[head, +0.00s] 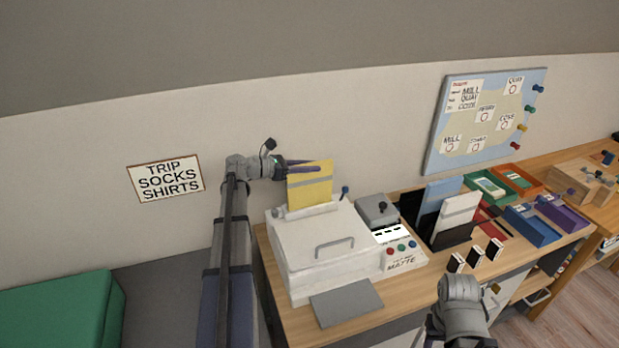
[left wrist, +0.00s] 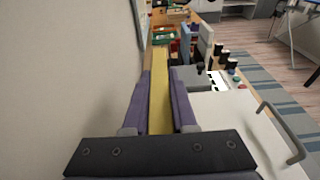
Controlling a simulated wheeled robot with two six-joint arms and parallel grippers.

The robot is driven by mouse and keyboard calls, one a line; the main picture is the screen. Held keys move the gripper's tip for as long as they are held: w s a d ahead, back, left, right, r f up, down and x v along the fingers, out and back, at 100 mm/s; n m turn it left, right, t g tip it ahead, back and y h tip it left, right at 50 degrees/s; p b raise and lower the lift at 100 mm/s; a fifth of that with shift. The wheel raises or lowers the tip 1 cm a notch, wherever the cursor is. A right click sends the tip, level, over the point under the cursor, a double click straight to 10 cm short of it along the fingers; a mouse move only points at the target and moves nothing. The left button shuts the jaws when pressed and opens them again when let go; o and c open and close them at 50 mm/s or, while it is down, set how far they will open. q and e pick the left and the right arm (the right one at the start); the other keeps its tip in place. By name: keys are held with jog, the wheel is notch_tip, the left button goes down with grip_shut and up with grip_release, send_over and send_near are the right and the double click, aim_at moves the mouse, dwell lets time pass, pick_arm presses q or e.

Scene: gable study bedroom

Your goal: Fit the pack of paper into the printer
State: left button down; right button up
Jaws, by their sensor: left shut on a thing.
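The yellow pack of paper (head: 309,190) with a grey band stands upright at the back of the white printer (head: 318,254). Its lower edge is at the printer's rear slot; I cannot tell how deep it sits. My left gripper (head: 303,165) is shut on the pack near its top. In the left wrist view the pack (left wrist: 160,95) lies between the two purple fingers (left wrist: 158,100). The printer also shows in the left wrist view (left wrist: 240,125). My right arm shows low at the right of the head view; its fingers are not clearly visible.
A grey box (head: 376,209) and a panel with coloured buttons (head: 402,258) marked MATTE stand right of the printer. Upright folders (head: 455,215) and coloured trays (head: 532,226) fill the desk further right. The wall is close behind the pack. A grey tray (head: 346,302) juts out in front.

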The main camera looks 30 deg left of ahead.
aim_at(303, 190)
pick_arm(q)
notch_tip(303, 190, down, 2)
jog(key=shift+b, duration=0.5)
pick_arm(e)
notch_tip(303, 190, down, 2)
pick_arm(q)
jog(key=shift+f, duration=0.15)
pick_arm(e)
jog(key=shift+f, duration=0.15)
pick_arm(q)
jog(key=c, duration=1.2)
grip_release()
jog(key=shift+f, duration=0.1)
jog(key=o, duration=0.5)
